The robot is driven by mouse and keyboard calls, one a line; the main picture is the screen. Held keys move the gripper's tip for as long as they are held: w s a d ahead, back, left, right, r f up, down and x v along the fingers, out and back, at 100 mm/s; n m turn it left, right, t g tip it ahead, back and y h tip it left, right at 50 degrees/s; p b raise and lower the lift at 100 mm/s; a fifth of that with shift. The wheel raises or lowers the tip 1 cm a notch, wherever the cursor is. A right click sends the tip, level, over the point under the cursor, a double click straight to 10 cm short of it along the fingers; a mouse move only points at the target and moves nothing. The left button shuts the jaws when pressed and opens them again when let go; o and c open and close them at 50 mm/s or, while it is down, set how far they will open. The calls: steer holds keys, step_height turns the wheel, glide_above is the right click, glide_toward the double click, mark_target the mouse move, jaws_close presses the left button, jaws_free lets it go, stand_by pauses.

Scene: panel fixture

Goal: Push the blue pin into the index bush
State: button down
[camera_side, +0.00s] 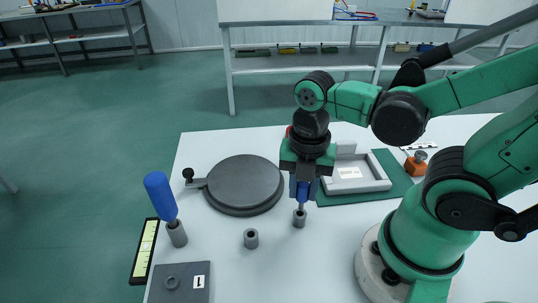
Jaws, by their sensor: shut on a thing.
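My gripper (305,183) is shut on a blue pin (303,192), held upright with its thin shank pointing down. The shank's lower end meets the top of a small grey bush (299,220) on the white table. The depth of the shank in that bush is hidden. A second small grey bush (251,239) stands open and empty to the left. Which of the two is the index bush I cannot tell. The jaws cover part of the blue pin.
A dark round plate (245,183) with a side knob lies left of my gripper. A blue-handled tool (160,196) leans in a grey holder (177,235). A grey block (178,284) lies front left. A grey frame (352,186) sits on a green mat (330,200) at right.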

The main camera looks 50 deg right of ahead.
mark_target(301, 201)
steer(key=shift+f, duration=1.85)
steer(key=c, duration=0.6)
jaws_free()
steer(key=shift+o, duration=0.2)
